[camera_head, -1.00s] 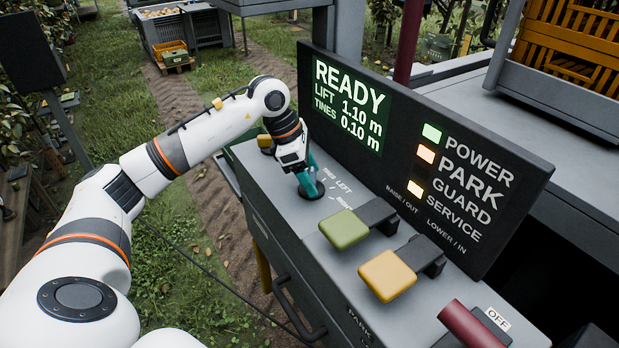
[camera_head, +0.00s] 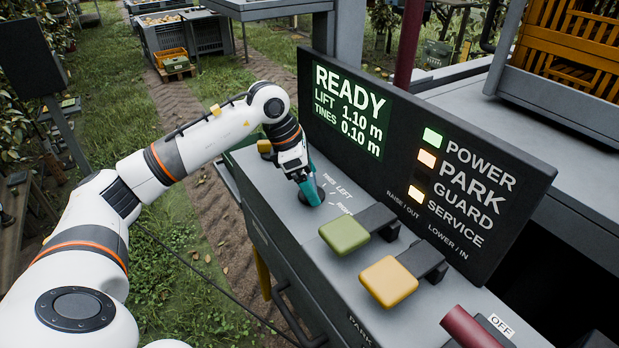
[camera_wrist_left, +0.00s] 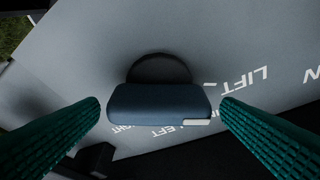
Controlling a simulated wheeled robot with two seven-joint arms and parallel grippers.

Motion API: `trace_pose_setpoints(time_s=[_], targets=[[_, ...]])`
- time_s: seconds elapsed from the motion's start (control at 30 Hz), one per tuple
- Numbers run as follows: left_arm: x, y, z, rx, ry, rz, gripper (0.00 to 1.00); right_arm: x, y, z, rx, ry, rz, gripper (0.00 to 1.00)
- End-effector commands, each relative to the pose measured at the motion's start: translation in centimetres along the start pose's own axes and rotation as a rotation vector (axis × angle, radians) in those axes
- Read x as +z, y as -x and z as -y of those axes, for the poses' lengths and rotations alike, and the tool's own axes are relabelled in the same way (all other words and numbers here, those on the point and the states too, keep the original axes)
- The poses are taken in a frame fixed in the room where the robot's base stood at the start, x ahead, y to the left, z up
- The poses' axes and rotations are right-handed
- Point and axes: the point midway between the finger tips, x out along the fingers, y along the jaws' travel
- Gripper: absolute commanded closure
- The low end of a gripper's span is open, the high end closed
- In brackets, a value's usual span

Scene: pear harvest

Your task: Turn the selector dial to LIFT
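The selector dial (camera_wrist_left: 158,103) is a blue-grey bar knob on a dark round base, with a white mark at its lower right end in the left wrist view. Printed words lie around it; LIFT (camera_wrist_left: 243,80) is to its right, and the white mark does not line up with it. My left gripper (camera_wrist_left: 160,106) has teal ribbed fingers, one at each end of the knob, with a narrow gap on both sides. In the head view my left gripper (camera_head: 310,190) points down at the dial and hides most of it. My right gripper is out of view.
The display (camera_head: 348,108) reads READY, LIFT 1.10 m, TINES 0.10 m. Green POWER and orange PARK and SERVICE lamps are lit. A green paddle (camera_head: 344,235), a yellow paddle (camera_head: 389,282) and a dark red handle (camera_head: 468,327) stand nearer on the console.

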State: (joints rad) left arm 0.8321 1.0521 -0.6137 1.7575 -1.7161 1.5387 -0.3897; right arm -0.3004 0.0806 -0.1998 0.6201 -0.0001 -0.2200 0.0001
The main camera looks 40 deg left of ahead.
Motion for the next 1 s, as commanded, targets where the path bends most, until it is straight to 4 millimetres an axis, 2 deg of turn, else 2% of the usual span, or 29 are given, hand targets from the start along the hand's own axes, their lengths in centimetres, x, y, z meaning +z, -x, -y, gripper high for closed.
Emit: trace_pose_setpoints(time_s=[0.2,0.3,0.47,0.7,0.83,1.0], targets=[[0.0,0.1,0.0,0.001,-0.001,0.0,0.13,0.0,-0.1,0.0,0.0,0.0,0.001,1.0],[0.0,0.8,0.0,-0.001,-0.001,0.0,0.13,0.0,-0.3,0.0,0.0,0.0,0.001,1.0],[0.0,3.6,0.1,-0.005,-0.001,-0.002,0.13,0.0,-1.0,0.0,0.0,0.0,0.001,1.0],[0.0,8.8,0.1,-0.003,-0.001,-0.003,0.13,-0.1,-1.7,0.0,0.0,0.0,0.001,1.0],[0.0,10.7,0.0,-0.001,0.0,-0.002,0.13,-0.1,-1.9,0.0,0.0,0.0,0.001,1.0],[0.0,11.9,0.0,0.0,0.0,0.0,0.13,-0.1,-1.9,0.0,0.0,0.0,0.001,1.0]])
